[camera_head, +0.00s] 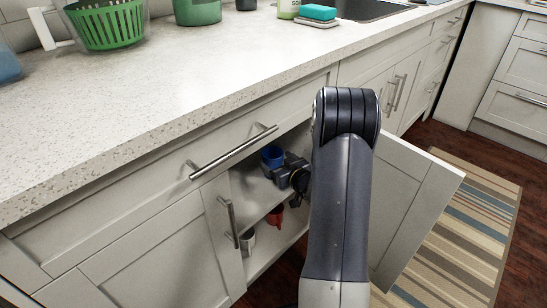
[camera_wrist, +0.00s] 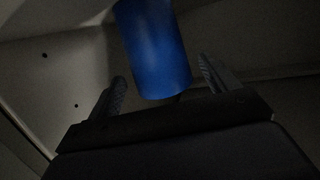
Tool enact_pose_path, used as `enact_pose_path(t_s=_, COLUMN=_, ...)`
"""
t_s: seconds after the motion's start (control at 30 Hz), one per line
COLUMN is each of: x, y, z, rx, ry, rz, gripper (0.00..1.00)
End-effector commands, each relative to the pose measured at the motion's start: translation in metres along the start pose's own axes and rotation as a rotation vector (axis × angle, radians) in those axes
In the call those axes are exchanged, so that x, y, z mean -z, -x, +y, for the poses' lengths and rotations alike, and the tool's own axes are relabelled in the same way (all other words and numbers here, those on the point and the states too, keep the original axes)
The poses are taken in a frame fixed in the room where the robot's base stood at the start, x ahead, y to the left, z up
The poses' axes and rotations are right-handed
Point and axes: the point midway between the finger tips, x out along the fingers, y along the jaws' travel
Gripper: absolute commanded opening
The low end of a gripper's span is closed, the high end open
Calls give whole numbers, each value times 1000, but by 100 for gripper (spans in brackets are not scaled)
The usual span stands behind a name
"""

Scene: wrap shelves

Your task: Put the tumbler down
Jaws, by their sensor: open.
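A blue tumbler (camera_head: 272,156) stands on the upper shelf inside the open cabinet in the head view. It also shows in the wrist view as a blue cylinder (camera_wrist: 155,50), with its upper part cut off by the frame edge. My gripper (camera_wrist: 163,88) is open, with one finger on each side of the tumbler and visible gaps at both sides. In the head view my gripper (camera_head: 290,172) reaches into the cabinet beside the tumbler, and its fingertips are hard to make out.
The cabinet's open door (camera_head: 415,190) stands to the right of my arm. A red item (camera_head: 275,215) and a pale cup (camera_head: 248,240) are on the lower shelf. The countertop (camera_head: 170,90) above holds a green basket (camera_head: 105,25). The cabinet interior is dark in the wrist view.

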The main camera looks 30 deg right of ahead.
Motion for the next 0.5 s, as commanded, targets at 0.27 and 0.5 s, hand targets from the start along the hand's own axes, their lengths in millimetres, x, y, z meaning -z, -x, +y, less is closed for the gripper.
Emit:
enact_pose_path(t_s=0.27, x=2, y=62, z=1, rx=-2, ry=-3, rz=-1, gripper=82)
enact_pose_path(t_s=0.5, x=1, y=86, z=0, rx=0, ry=-1, rz=-1, gripper=82)
